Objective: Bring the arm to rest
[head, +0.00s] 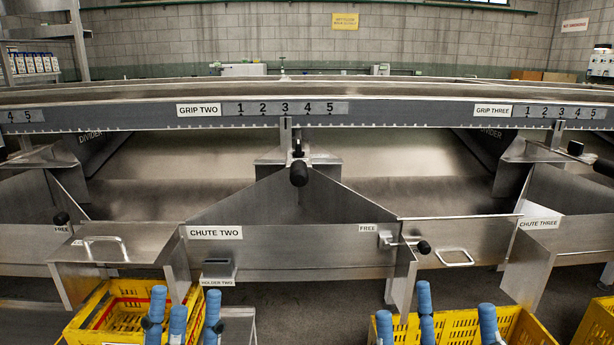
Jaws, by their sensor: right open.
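My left gripper (187,312) is at the lower left of the head view, in front of a yellow crate. Its blue fingers point up and stand apart, with nothing seen between them. My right gripper (436,314) is at the bottom, right of the middle, in front of another yellow crate. Its blue fingers are spread wider and it is open and empty. Both grippers are below the steel chute fronts in the picture. Their palms and most of both arms are cut off by the bottom edge.
A steel sizer spans the view, with its GRIP TWO rail (400,108) and black knob (299,174) above the CHUTE TWO panel (290,262). Yellow crates (98,312) (535,330) stand below. A handled plate (120,258) and the small HOLDER TWO bracket (218,268) jut forward. Dark floor shows between the crates.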

